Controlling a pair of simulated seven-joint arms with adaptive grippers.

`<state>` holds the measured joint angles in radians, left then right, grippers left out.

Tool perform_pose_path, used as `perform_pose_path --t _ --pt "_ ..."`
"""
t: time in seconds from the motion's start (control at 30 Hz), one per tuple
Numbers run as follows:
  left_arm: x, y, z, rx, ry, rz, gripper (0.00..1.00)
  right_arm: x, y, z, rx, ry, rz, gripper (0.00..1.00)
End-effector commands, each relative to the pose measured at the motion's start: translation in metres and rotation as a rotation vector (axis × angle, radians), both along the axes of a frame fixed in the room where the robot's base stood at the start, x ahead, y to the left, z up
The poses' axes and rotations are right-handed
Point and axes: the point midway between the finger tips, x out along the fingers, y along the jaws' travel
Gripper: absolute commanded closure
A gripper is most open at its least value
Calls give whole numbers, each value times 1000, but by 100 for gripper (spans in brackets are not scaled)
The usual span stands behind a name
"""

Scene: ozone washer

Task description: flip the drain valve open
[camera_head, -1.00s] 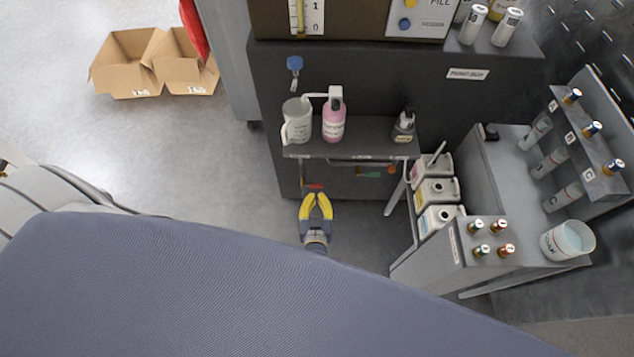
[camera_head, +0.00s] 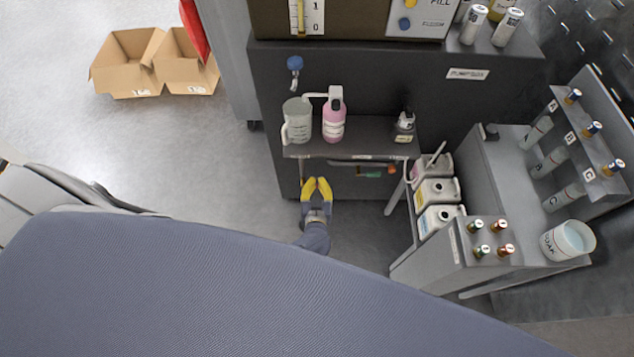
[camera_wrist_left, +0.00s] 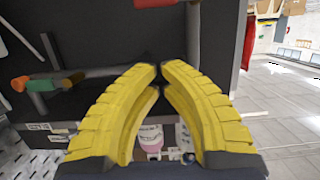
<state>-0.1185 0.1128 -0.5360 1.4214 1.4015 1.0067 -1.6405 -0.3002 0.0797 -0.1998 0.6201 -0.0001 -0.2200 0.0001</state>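A dark red piece (camera_wrist_left: 155,3), which looks like the drain valve's handle, shows at the top edge of the left wrist view, beyond my fingertips. In the head view the red lever low on the cabinet front is hidden behind my gripper. My left gripper (camera_head: 316,183) is below the left end of the small shelf, close to the cabinet front. Its yellow fingertips (camera_wrist_left: 160,76) are nearly together in the left wrist view, with nothing seen between them. I cannot tell whether they touch the lever. My right gripper is not in view.
White canisters (camera_head: 436,191) stand right.

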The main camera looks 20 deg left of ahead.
Motion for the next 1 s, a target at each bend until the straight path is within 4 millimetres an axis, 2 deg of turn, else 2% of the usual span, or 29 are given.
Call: perform_pose_path --t 0.1,0.2,0.53,1.0 --pt "21 8 -4 3 -2 -1 100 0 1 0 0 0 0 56" --pt "32 12 -12 3 2 -1 100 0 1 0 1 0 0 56" --pt "30 12 -41 2 2 0 100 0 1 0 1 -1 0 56" --pt "29 12 -48 0 0 0 100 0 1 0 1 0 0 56"
